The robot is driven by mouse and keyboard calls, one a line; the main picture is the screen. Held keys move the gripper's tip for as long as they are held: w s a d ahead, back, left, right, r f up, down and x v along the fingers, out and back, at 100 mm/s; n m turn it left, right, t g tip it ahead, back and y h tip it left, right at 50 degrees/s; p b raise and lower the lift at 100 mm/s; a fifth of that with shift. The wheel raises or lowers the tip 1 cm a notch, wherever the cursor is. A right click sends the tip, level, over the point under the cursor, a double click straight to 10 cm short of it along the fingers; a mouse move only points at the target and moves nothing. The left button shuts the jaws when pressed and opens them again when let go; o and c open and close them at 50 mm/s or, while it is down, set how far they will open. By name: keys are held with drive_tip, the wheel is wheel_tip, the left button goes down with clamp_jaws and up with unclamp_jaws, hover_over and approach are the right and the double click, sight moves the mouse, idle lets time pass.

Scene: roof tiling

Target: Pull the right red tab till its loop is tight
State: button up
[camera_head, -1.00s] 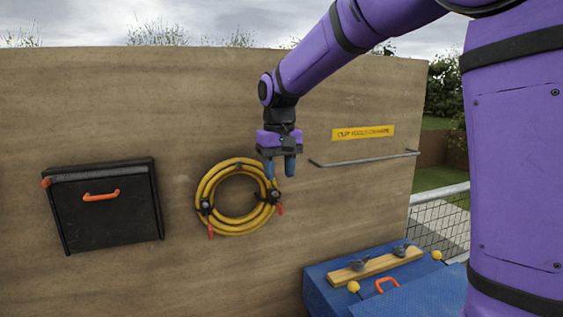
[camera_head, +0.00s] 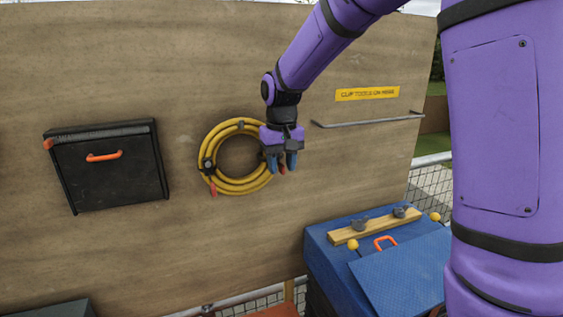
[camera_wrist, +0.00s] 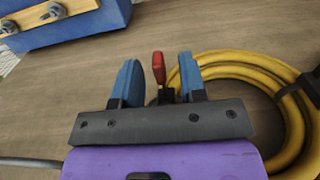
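A coil of yellow hose (camera_head: 216,137) hangs on the wooden wall, held by dark loops with red tabs. The left red tab (camera_head: 213,189) hangs below the left loop. The right red tab (camera_head: 283,169) shows between the fingers of my gripper (camera_head: 281,163), at the coil's right side. In the wrist view the right red tab (camera_wrist: 158,67) stands between the two blue fingertips of my gripper (camera_wrist: 160,80), nearer the right finger, with a gap to the left finger. The gripper is open. The right loop is mostly hidden behind the gripper.
A black box (camera_head: 108,170) with an orange handle is on the wall at left. A metal rail (camera_head: 368,120) under a yellow sign (camera_head: 367,93) is at right. A blue chest (camera_head: 333,258) with a wooden strip (camera_head: 376,227) stands below right.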

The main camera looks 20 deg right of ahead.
clamp_jaws()
drive_tip(key=shift+s, duration=2.1)
drive_tip(key=o, duration=0.6)
unclamp_jaws()
